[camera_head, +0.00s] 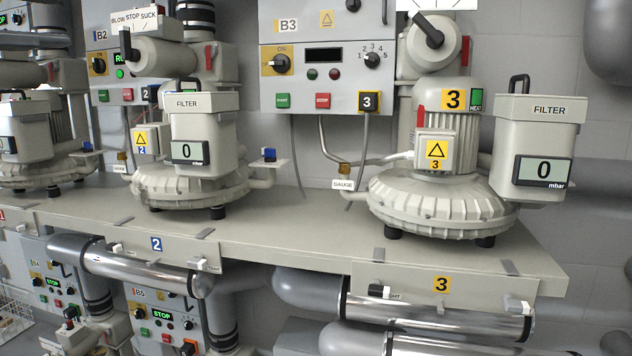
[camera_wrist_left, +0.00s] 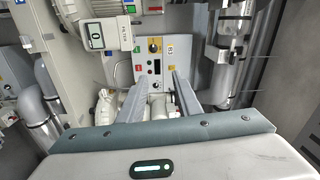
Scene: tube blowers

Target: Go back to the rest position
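Neither of my grippers shows in the head view. In the left wrist view my left gripper (camera_wrist_left: 160,76) has its two grey fingers apart, with no object clearly held between them. Beyond the fingertips is a grey control panel (camera_wrist_left: 148,62) with a dial and coloured buttons. Pale machine parts (camera_wrist_left: 158,104) show between and beside the fingers, seemingly further back. My right gripper is in neither view.
A shelf (camera_head: 300,228) carries blower 3 (camera_head: 440,195), blower 2 (camera_head: 190,185) and another at left. Panel B3 (camera_head: 325,60) hangs behind. Metal pipes (camera_head: 430,310) and lower panels (camera_head: 160,318) lie under the shelf. In the left wrist view, pipes (camera_wrist_left: 232,45) stand at right.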

